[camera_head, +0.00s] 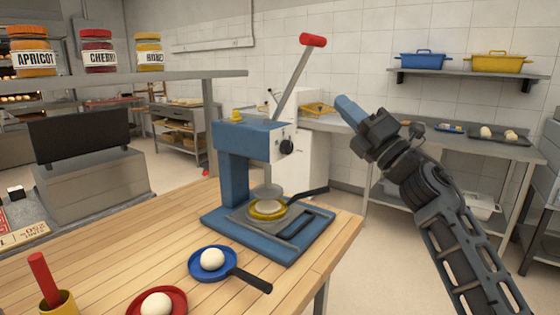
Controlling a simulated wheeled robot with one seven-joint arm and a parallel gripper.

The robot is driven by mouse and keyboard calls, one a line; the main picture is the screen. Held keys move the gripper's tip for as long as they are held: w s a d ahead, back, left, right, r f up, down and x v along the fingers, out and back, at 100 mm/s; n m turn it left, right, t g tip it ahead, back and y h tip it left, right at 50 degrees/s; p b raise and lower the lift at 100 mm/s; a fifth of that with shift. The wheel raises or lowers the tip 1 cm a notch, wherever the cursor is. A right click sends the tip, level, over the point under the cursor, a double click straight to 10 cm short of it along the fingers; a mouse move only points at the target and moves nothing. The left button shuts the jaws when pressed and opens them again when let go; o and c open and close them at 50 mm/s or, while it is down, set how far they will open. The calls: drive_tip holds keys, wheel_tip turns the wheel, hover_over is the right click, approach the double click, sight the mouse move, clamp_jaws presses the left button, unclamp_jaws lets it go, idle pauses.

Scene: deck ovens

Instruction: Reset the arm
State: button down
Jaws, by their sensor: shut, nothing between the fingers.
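My gripper (349,110) is at the end of my raised arm, right of centre. It points up and to the left, with its blue fingers together and nothing between them. It is in the air to the right of the blue press (238,170), apart from it. The press stands on the wooden table (130,237) with its red-tipped lever (297,75) raised. A yellow pan (268,211) with a dark handle sits on the press base under the round plate. What lies in that pan is mostly hidden.
A blue pan (194,262) and a red pan (180,295) each hold a pale ball. A yellow cup (58,304) holds a red-handled tool. Jars stand on a shelf (190,76) at left. A steel counter (500,146) with trays is behind my arm. Open floor lies right of the table.

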drive_tip(key=s+d+f+m+t+h, duration=0.1)
drive_tip(key=s+f+m+t+h, duration=0.3)
drive_tip(key=s+f+m+h, duration=1.55)
drive_tip(key=s+d+f+m+g+y, duration=0.1)
drive_tip(key=s+f+m, duration=0.3)
drive_tip(key=s, duration=0.9)
drive_tip(key=s+d+f+m+g+y, duration=0.1)
drive_tip(key=s+d+f+m+g, duration=0.3)
drive_tip(key=s, duration=0.9)
drive_tip(key=s+d+f+m+g+y, duration=0.1)
drive_tip(key=s+m, duration=0.4)
drive_tip(key=s, duration=0.9)
drive_tip(key=shift+d+f+g, duration=0.65)
drive_tip(key=shift+f+g, duration=0.05)
drive_tip(key=shift+f, duration=0.7)
